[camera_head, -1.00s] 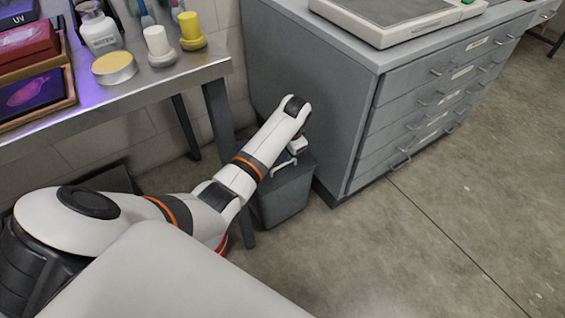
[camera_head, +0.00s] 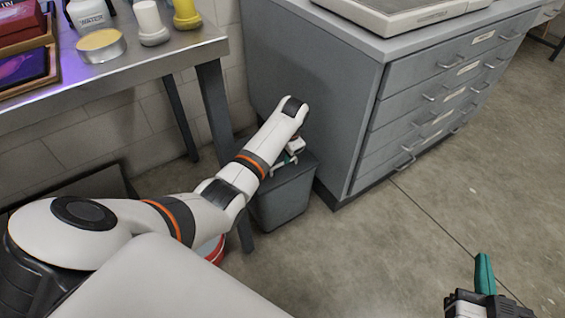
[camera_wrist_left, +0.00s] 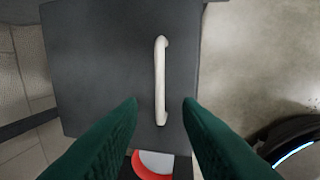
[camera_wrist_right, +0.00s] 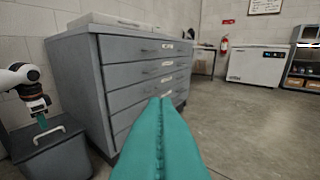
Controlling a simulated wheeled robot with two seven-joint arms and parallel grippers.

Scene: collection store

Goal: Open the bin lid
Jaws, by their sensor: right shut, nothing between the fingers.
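The grey bin (camera_head: 284,208) stands on the floor between the steel table and the drawer cabinet, with its dark lid (camera_wrist_left: 100,60) shut. A white bar handle (camera_wrist_left: 160,80) runs along the lid; it also shows in the right wrist view (camera_wrist_right: 37,141). My left gripper (camera_wrist_left: 161,101) is open above the lid, one green finger on each side of the handle's line, with no visible contact. In the head view its fingers are mostly hidden behind my arm. My right gripper (camera_wrist_right: 168,101) is shut and empty; in the head view it is at the lower right (camera_head: 484,272).
The grey drawer cabinet (camera_head: 350,120) stands close right of the bin. The steel table (camera_head: 150,65), holding bottles and boxes, is at the left, its leg (camera_head: 215,110) near the bin. A red and white object (camera_wrist_left: 152,165) lies beside the bin. Open floor (camera_head: 400,240) is at the right.

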